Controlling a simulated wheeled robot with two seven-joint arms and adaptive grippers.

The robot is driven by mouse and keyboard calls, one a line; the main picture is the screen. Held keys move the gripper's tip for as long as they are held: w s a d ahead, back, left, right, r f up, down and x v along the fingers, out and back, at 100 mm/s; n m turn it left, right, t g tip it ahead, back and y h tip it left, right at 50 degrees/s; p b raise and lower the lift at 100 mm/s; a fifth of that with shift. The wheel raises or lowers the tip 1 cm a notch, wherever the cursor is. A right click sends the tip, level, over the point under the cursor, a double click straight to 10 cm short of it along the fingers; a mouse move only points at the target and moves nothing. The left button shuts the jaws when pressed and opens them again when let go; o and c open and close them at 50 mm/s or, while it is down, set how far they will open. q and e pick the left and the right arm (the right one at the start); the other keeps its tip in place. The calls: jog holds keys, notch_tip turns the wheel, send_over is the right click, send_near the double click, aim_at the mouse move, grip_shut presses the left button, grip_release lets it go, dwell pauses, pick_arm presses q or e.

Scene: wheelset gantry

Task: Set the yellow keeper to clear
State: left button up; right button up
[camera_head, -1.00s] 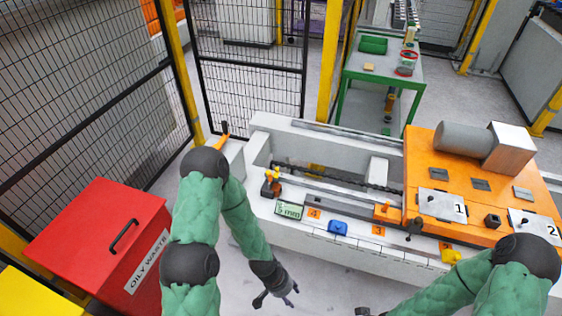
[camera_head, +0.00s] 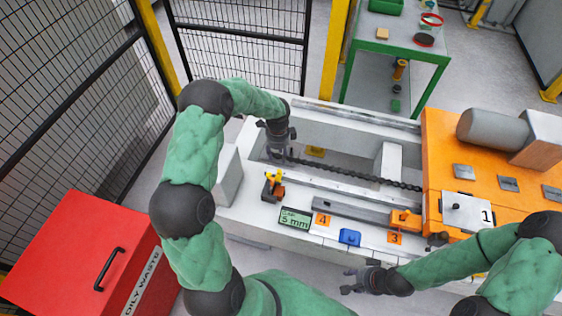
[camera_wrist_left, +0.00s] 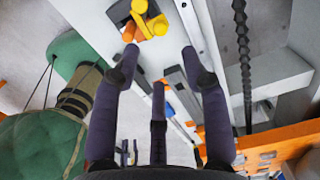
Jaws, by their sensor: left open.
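The yellow keeper (camera_head: 275,176) sits on a small dark and orange fitting (camera_head: 273,190) at the left end of the white gantry bed. In the left wrist view the yellow keeper (camera_wrist_left: 146,18) is at the top, beyond the fingertips. My left gripper (camera_head: 280,152) hangs over the bed, just behind the keeper and apart from it. In the left wrist view its fingers (camera_wrist_left: 160,62) are spread with nothing between them. My right gripper (camera_head: 350,281) is in front of the bed, its small fingers apart and empty.
A green label reading 5 mm (camera_head: 295,218), a blue block (camera_head: 350,237) and orange tags 4 (camera_head: 323,219) and 3 (camera_head: 395,238) line the front ledge. A dark chain (camera_head: 350,173) runs along the trough. The orange housing (camera_head: 440,140) stands right, a red waste bin (camera_head: 75,255) left.

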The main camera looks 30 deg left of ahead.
aim_at(279, 170)
pick_arm(q)
notch_tip(279, 170, down, 10)
jog(key=b, duration=0.3)
jog(key=shift+d+f, duration=0.1)
grip_shut()
